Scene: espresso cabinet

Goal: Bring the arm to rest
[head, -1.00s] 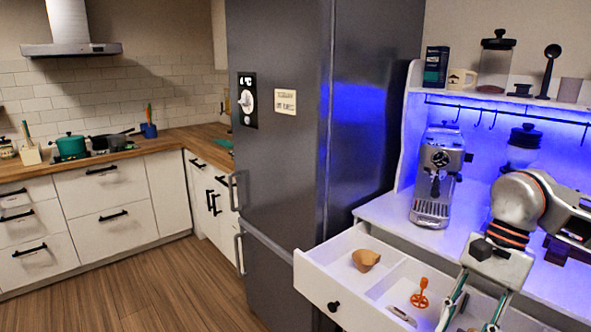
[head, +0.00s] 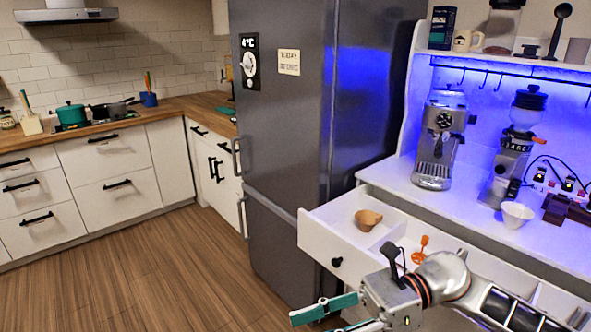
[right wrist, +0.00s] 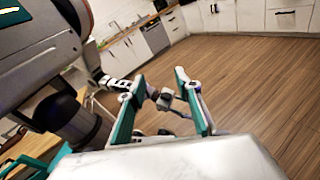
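My right arm comes in from the right in the head view. My right gripper (head: 322,316) is in front of the open drawer, low in the picture, with its teal fingers pointing left and the lower one partly cut off. In the right wrist view the two fingers of this gripper (right wrist: 158,88) stand apart with nothing held between them. My left gripper does not show in the head view.
The open white drawer (head: 325,240) holds a tan bowl (head: 368,219) and an orange tool (head: 420,248). An espresso machine (head: 440,145), a grinder (head: 512,150) and a white cup (head: 516,214) stand on the counter. The wooden floor (head: 150,275) at left is clear.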

